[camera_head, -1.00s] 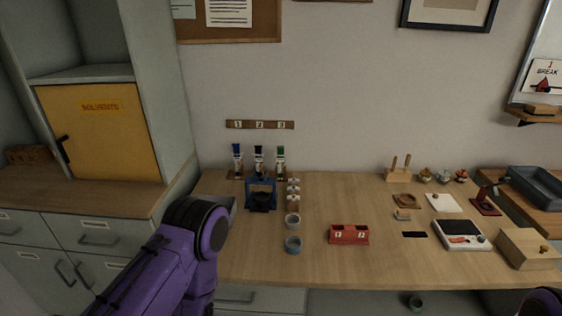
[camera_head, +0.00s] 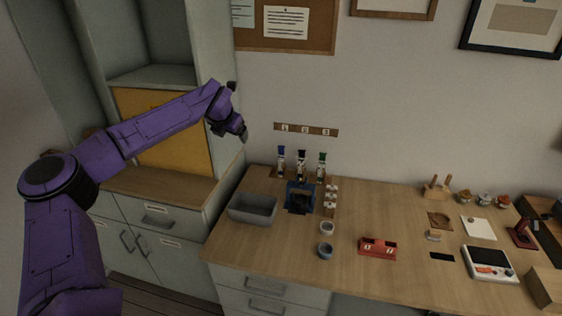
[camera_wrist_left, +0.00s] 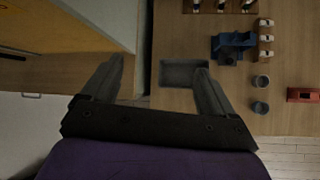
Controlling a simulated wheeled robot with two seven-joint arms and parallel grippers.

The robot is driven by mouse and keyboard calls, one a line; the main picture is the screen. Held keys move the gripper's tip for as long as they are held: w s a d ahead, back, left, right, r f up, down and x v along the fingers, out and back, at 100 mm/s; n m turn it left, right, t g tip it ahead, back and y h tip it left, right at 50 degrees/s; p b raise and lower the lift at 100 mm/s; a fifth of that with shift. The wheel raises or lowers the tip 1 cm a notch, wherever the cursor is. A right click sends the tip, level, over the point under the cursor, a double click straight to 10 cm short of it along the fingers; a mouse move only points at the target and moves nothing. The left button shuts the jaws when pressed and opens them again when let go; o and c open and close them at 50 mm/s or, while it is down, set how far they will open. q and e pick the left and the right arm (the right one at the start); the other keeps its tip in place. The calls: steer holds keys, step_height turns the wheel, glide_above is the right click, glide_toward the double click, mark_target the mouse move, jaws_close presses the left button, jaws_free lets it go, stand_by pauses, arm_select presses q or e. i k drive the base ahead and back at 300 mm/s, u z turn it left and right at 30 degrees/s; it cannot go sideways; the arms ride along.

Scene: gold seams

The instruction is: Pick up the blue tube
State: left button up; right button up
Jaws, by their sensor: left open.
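The blue tube (camera_head: 281,158) stands upright, blue end up, at the left of a row of three tubes at the back left of the table. Beside it stand a black-topped tube (camera_head: 301,163) and a green-topped tube (camera_head: 322,163). My left gripper (camera_head: 240,132) is raised in the air to the left of the tubes and above the table, apart from them. In the left wrist view its fingers (camera_wrist_left: 155,85) are spread and empty over the gap between cabinet and table. The tubes show only partly at that view's top edge. My right gripper is not in view.
A grey bin (camera_head: 253,208) sits at the table's left end. A blue stand (camera_head: 300,198) is just in front of the tubes, with small white-topped items (camera_head: 331,198) to its right. A yellow cabinet door (camera_head: 180,150) is close behind my left arm.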

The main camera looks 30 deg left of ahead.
mark_target(281, 159)
steer(key=i, duration=1)
